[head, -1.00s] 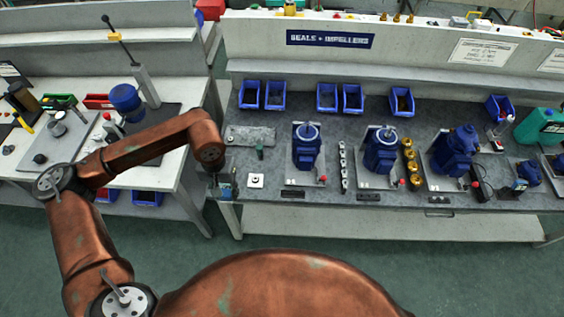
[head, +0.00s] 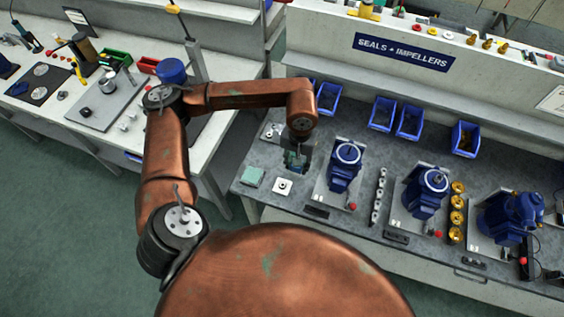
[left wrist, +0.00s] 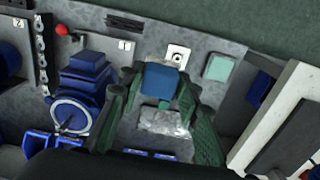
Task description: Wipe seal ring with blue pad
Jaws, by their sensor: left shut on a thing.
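My left gripper (head: 295,162) is over the left end of the pump bench, just behind the white square plate. In the left wrist view its green fingers (left wrist: 157,92) are shut on the blue pad (left wrist: 160,79), with a bit of green below the pad. The white square plate (head: 283,187) lies flat on the bench and bears a small ring-like part, probably the seal ring; it also shows in the left wrist view (left wrist: 178,53), just beyond the pad and apart from it. My right gripper is not in view.
A pale green square (head: 252,177) lies left of the white plate. A shiny metal plate (left wrist: 164,121) lies under the gripper. A blue pump (head: 344,168) stands to the right on its base with a red knob. Blue bins (head: 328,98) line the back.

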